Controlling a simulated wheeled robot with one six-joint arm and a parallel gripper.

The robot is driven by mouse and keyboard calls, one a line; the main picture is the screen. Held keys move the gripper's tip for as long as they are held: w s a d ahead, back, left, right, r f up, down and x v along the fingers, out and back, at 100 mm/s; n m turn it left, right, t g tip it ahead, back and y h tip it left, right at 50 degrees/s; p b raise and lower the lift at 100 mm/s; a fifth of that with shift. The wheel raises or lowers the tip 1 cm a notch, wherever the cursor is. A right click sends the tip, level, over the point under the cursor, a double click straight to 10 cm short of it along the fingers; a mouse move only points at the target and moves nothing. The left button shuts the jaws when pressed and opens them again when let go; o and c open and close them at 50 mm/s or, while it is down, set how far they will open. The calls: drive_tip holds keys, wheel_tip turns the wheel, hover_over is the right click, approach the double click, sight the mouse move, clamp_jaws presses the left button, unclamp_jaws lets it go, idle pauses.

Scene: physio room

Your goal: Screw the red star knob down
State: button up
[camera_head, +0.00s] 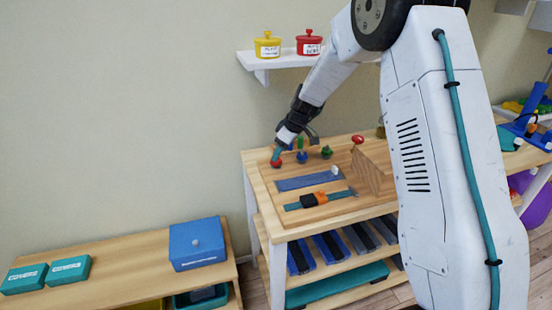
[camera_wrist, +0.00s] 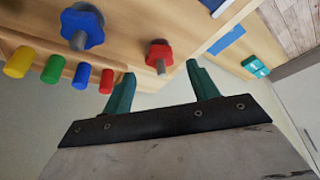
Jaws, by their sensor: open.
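The red star knob (camera_wrist: 158,52) sits on a grey threaded stud on the wooden board, and its stud end points toward the wrist camera. In the head view the red knob (camera_head: 275,163) is at the board's left end. My gripper (camera_wrist: 161,71) is open, its two teal fingertips spread to either side of the knob's line, with the knob just beyond them. In the head view my gripper (camera_head: 279,151) is right above the red knob and partly hides it. Whether a finger touches it I cannot tell.
A blue star knob (camera_wrist: 82,27) stands beside the red one, and a green knob (camera_head: 326,152) farther right. Several coloured pegs (camera_wrist: 82,75) line the board's edge. An upright wooden panel (camera_head: 368,172) stands to the right. A wall shelf (camera_head: 272,60) with pots hangs above.

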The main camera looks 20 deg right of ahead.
drive_tip(key=shift+x, duration=2.1)
drive_tip(key=c, duration=1)
drive_tip(key=shift+a, duration=0.2)
drive_tip(key=shift+d+m, duration=0.15)
drive_tip(key=shift+m, duration=0.15)
drive_tip(key=shift+s, duration=0.1)
